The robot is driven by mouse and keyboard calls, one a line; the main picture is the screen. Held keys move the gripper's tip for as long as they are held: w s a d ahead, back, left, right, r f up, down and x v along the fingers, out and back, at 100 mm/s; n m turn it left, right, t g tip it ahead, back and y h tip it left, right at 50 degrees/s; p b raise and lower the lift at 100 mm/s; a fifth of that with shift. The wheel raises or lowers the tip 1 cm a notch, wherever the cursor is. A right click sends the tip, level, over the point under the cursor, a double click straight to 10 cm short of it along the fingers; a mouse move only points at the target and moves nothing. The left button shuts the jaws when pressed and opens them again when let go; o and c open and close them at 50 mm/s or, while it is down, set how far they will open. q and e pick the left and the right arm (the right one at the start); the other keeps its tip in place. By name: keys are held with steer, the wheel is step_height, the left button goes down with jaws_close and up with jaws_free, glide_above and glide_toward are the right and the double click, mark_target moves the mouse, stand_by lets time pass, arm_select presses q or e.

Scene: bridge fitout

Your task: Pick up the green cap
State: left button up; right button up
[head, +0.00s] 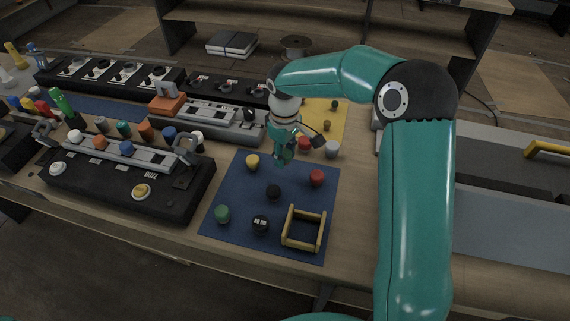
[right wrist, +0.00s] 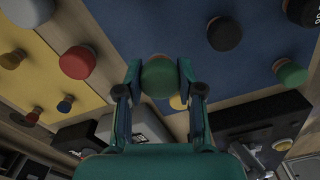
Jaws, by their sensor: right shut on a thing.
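My right gripper (head: 284,157) is over the far edge of the blue mat (head: 235,190). In the right wrist view its fingers (right wrist: 160,82) are shut on a round green cap (right wrist: 159,76). The head view does not show this cap clearly against the teal fingers. It appears to be held above the mat, though the exact height is hard to tell. Another green cap (head: 222,213) stands at the mat's near left and also shows in the right wrist view (right wrist: 290,73). My left gripper is out of view.
On the mat are a yellow cap (head: 252,161), a red cap (head: 317,178), a black cap (head: 273,191), a black cap with white marks (head: 260,223) and a yellow open frame (head: 289,231). Black consoles (head: 110,188) crowd the left. A yellow mat (head: 324,111) with caps lies behind.

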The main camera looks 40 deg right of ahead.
mark_target(285, 153)
step_height(285, 153, up, 14)
steer(key=shift+r, duration=0.25)
steer(key=shift+f, duration=0.1)
